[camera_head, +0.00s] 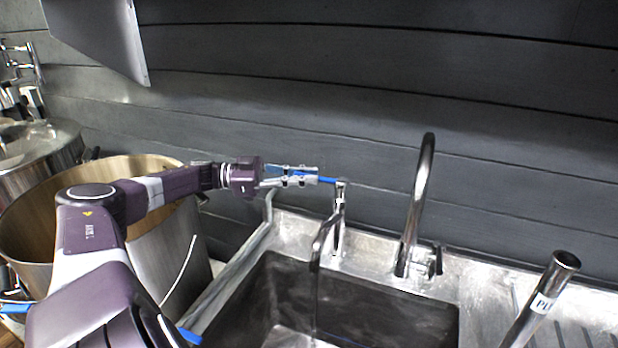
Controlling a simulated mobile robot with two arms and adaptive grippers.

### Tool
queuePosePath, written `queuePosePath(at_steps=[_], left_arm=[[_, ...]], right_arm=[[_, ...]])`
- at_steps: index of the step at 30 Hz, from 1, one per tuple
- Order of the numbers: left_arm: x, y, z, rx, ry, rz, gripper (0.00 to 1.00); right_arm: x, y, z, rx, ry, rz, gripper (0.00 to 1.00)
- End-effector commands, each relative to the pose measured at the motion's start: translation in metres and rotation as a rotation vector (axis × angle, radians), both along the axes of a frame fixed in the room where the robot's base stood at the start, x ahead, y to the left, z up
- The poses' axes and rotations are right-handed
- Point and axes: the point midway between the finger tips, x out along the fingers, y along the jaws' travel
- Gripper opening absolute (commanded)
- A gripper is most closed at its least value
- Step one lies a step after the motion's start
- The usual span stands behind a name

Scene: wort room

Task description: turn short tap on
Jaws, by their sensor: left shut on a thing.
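The short tap (324,240) is a chrome tap at the back left of the sink, with its spout bent down over the basin. A thin dark streak that looks like running water drops from its spout into the basin. My left gripper (334,181) comes in from the left, its blue-tipped fingers shut on the top of the short tap, at its lever (341,184). The fingers partly hide the lever, so its exact angle is hard to tell. My right gripper is not in view.
A tall curved chrome tap (418,200) stands right of the short tap. The metal sink (390,305) lies below both. A metal tube (545,295) with a label rises at the right. A large open pot (165,262) stands behind my left arm. Dark plank wall (400,95) backs everything.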

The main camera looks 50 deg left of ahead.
Motion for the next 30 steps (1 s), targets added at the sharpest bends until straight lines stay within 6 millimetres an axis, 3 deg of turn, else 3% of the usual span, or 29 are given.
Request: queuePosePath(at_steps=[2, 3, 7, 17, 30], left_arm=[[0.0, 0.001, 0.0, 0.0, 0.0, 0.003, 0.0], [0.0, 0.001, 0.0, 0.0, 0.0, 0.003, 0.14], [0.0, 0.0, 0.0, 0.0, 0.0, 0.002, 0.27], [0.0, 0.0, 0.004, 0.001, 0.0, 0.0, 0.27], [0.0, 0.0, 0.079, 0.003, 0.0, 0.001, 0.27]], right_arm=[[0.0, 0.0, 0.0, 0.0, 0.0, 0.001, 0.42], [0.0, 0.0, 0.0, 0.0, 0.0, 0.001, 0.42], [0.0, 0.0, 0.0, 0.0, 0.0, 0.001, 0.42], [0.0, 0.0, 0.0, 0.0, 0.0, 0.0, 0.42], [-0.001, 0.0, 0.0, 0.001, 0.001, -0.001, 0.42]])
